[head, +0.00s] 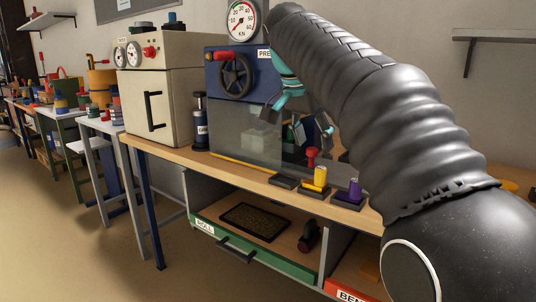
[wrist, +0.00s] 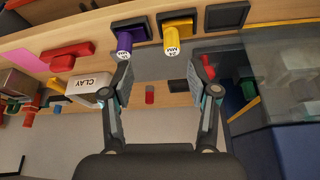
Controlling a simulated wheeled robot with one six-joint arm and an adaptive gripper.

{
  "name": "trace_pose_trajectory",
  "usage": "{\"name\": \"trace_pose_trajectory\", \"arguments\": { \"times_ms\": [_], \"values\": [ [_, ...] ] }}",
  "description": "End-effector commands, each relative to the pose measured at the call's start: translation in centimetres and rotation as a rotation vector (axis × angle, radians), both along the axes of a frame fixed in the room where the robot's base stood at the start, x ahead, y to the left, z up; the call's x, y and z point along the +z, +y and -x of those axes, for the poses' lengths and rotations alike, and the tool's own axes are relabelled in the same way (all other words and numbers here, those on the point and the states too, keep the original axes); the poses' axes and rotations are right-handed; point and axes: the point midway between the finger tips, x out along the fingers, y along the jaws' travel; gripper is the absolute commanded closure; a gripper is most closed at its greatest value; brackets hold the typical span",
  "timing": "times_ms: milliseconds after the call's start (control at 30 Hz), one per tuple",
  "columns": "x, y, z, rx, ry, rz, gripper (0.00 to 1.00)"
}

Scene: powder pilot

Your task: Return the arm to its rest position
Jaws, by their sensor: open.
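My arm (head: 415,130) in its black ribbed sleeve reaches from the lower right up across the head view, then bends down over the bench. My gripper (head: 298,132) hangs in front of the blue press, its fingers spread apart. In the wrist view my gripper (wrist: 159,66) is open with nothing between its fingers. The yellow piece (wrist: 172,36) and purple piece (wrist: 123,42) stand beyond the fingertips on dark square bases. Part of the bench behind my arm is hidden.
The press (head: 226,85) with its handwheel and clear guard stands close to my gripper. A cream oven (head: 155,95) stands left. The bench edge (head: 240,178) runs below, over an open drawer (head: 225,236). A CLAY box (wrist: 92,87) shows in the wrist view.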

Motion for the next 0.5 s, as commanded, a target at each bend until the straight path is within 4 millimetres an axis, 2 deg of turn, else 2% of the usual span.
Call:
{"name": "trace_pose_trajectory", "arguments": {
  "times_ms": [133,233,367,500],
  "values": [
    [-0.1,0.6,-1.0,0.096,-0.012,0.013,0.40],
    [-1.0,1.2,-1.7,0.175,-0.007,0.021,0.40],
    [-3.5,1.8,-2.6,0.291,0.023,0.036,0.40],
    [-5.9,2.3,-2.6,0.404,0.047,0.045,0.40]
  ]
}}
